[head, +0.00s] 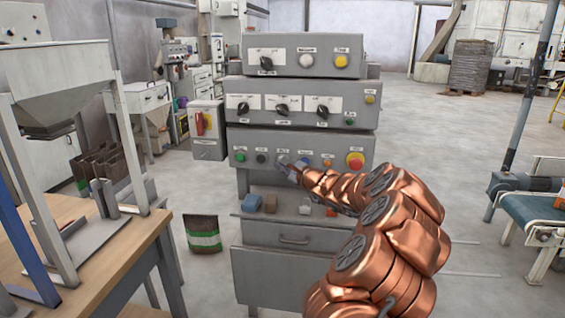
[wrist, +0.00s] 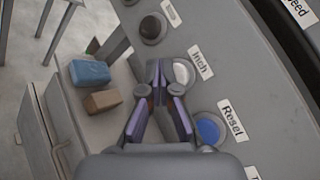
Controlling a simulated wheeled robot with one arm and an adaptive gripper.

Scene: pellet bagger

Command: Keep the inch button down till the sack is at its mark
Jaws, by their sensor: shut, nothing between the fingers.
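The inch button (wrist: 183,72) is a pale round button beside the "Inch" label (wrist: 201,62) in the wrist view. In the head view it sits on the lowest panel (head: 375,147) of the grey control console, mostly hidden by my gripper (head: 286,168). My gripper (wrist: 159,66) is shut and empty, its tips at the left edge of the button in the wrist view. I cannot tell whether they touch or press it. A dark sack with a green band (head: 203,233) stands on the floor left of the console. No mark for a sack can be made out.
A black button (wrist: 152,28) and a blue reset button (wrist: 208,130) flank the inch button. A red stop button (head: 355,160) is further right. A blue block (head: 270,204) and a brown block (wrist: 103,101) lie on the ledge below. A hopper (head: 60,75) stands left, a conveyor (head: 535,215) right.

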